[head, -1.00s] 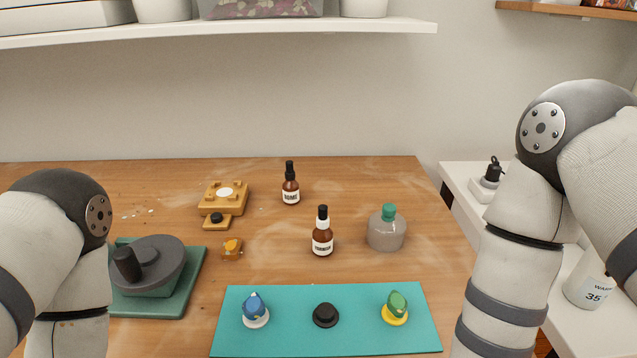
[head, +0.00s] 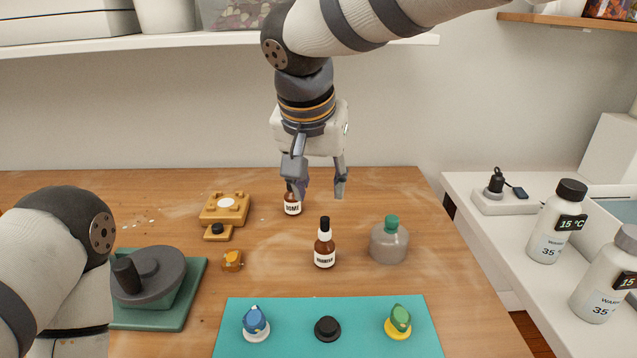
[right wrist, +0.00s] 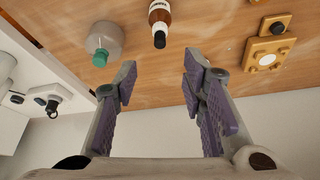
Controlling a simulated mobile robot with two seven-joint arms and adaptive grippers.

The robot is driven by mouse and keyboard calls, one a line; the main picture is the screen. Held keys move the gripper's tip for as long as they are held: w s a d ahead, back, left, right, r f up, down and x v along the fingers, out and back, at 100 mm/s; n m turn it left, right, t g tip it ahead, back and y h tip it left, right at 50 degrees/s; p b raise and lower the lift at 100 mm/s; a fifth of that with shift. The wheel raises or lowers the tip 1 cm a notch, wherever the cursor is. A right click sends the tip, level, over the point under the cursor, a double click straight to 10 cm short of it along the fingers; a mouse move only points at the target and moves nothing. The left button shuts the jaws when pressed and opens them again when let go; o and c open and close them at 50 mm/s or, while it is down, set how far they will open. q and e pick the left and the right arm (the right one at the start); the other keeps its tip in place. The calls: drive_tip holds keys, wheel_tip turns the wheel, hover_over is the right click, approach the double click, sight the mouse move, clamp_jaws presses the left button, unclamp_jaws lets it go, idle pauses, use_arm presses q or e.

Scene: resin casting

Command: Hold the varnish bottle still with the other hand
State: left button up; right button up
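The varnish bottle (head: 324,246) is brown with a white collar and black cap. It stands upright on the table, just behind the teal mat. In the right wrist view the varnish bottle (right wrist: 160,18) shows at the top, beyond the fingertips. My right gripper (head: 320,194) is open and empty, hanging fingers down behind the varnish bottle and apart from it. Its left finger covers the top of a second brown bottle (head: 292,207) labelled DOME; whether they touch I cannot tell. The open fingers also fill the right wrist view (right wrist: 158,82). My left gripper is out of view.
A grey bottle with green cap (head: 389,243) stands right of the varnish bottle. The teal mat (head: 285,340) holds small figures and a black disc. A yellow block (head: 226,209) and green-based turntable (head: 178,313) are left. A shelf (head: 150,45) hangs above.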

sight(325, 219)
drive_tip(key=x, duration=1.1)
drive_tip(key=shift+f, duration=0.15)
